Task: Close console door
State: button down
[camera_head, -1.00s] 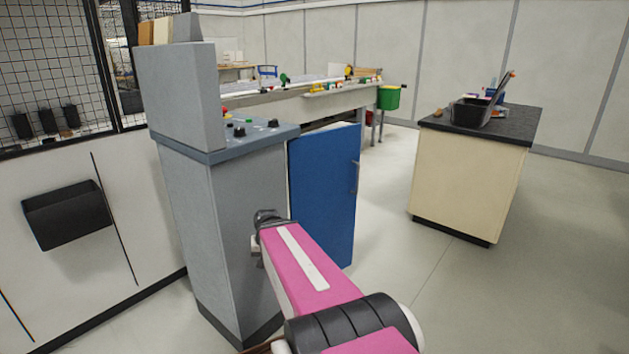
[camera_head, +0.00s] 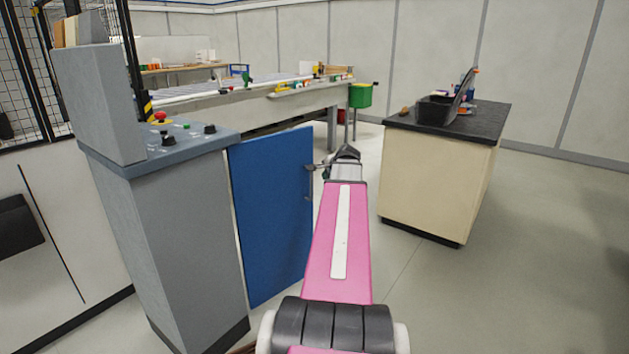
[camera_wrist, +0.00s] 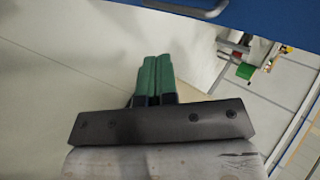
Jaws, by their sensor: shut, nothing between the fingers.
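The console (camera_head: 165,235) is a grey cabinet with a sloped control panel, at the left of the head view. Its blue door (camera_head: 272,215) stands open, swung out to the right. The door's handle (camera_head: 308,185) is near its right edge; the handle also shows at the top of the wrist view (camera_wrist: 205,10), with the blue door (camera_wrist: 270,15) beside it. My gripper shows in the wrist view (camera_wrist: 156,62) with its green fingers shut together and empty. In the head view my arm reaches forward to the right of the door's free edge, and the fingertips are hard to make out.
A cream cabinet with a dark top (camera_head: 440,185) stands to the right, holding a black bin (camera_head: 436,110). A long workbench (camera_head: 260,98) and a green bucket (camera_head: 360,95) are behind the door. The floor (camera_head: 540,250) at the right is clear.

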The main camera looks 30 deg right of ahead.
send_near(311, 181)
jog(key=shift+x, duration=3.35)
